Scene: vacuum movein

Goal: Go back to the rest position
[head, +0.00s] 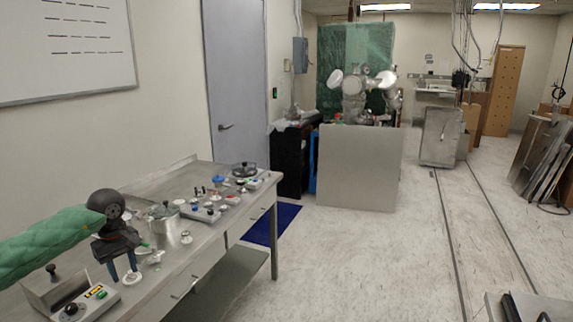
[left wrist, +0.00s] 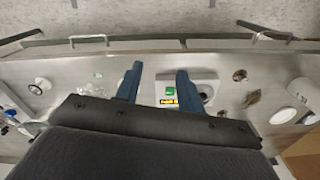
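My left gripper (head: 123,276) hangs above the steel bench (head: 215,235) at the left of the head view, at the end of my green-sleeved arm. Its two blue fingers point down and stand apart, with nothing between them. In the left wrist view, the left gripper (left wrist: 158,80) is also open. Beyond its fingers lies the control box (left wrist: 190,95), with green and yellow parts and a dark knob. In the head view the same control box (head: 97,293) lies at the bench's near end, by the fingers. My right gripper is not in view.
A metal canister (head: 163,226) stands close to the left gripper. Several small valves and fittings (head: 208,208) lie farther along the bench. A blue mat (head: 271,224) lies beyond the bench. The floor (head: 370,265) is clear in the middle, and metal panels (head: 535,150) lean at right.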

